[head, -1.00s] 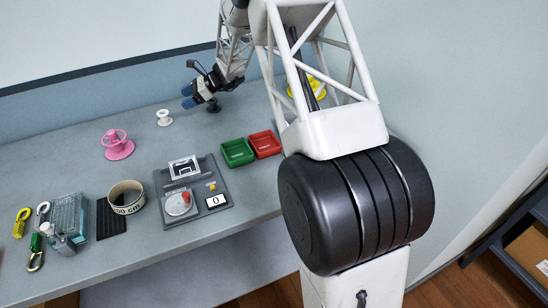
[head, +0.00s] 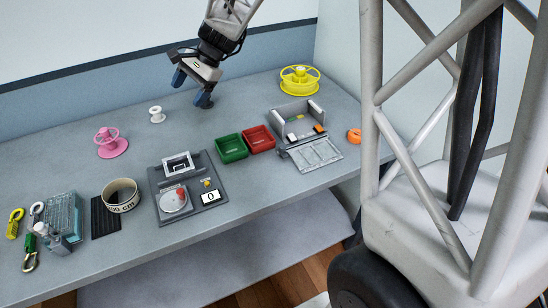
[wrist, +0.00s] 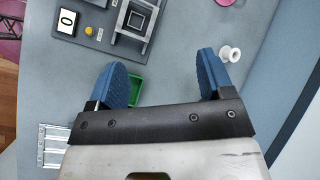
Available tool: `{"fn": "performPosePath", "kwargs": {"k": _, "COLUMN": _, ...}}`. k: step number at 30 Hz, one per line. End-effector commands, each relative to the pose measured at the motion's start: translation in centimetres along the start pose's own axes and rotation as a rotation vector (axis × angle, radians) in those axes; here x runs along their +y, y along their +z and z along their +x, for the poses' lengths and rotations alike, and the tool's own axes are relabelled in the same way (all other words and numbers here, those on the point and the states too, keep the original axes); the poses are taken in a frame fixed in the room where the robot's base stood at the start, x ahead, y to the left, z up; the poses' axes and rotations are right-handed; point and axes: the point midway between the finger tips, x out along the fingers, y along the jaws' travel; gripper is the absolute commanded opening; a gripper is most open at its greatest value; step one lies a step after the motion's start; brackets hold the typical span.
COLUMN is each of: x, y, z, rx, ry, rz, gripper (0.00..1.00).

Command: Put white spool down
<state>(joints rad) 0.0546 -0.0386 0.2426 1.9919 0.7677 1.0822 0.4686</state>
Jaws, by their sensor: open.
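The white spool (head: 157,114) stands on the grey table toward the back left, apart from my gripper. It also shows in the wrist view (wrist: 230,54), just beyond the tip of one blue finger. My gripper (head: 190,88) is above the table, to the right of the spool, with its blue fingers spread. In the wrist view my gripper (wrist: 165,78) is open and nothing is between its fingers.
A pink spool (head: 112,145) stands to the left. Green (head: 231,148) and red (head: 258,139) trays, a grey device (head: 187,190), an open grey box (head: 302,125) and a yellow spool (head: 299,80) stand on the table. The back middle is largely clear.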

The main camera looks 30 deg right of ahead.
Motion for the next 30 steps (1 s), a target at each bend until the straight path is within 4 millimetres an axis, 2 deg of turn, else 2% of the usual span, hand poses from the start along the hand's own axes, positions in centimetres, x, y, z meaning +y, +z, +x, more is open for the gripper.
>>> {"fn": "performPosePath", "kwargs": {"k": 3, "x": 2.5, "y": 2.4, "z": -1.4, "rx": 0.047, "ry": 0.035, "rz": -0.088, "gripper": 0.75}}
{"fn": "performPosePath", "kwargs": {"k": 12, "x": 9.1, "y": 7.3, "z": -4.0, "rx": 0.162, "ry": 0.139, "rz": -0.308, "gripper": 0.75}}
{"fn": "performPosePath", "kwargs": {"k": 21, "x": 16.0, "y": 11.4, "z": -6.0, "rx": 0.272, "ry": 0.251, "rz": -0.524, "gripper": 0.75}}
{"fn": "performPosePath", "kwargs": {"k": 30, "x": 23.0, "y": 14.6, "z": -7.3, "rx": 0.379, "ry": 0.375, "rz": -0.738, "gripper": 0.75}}
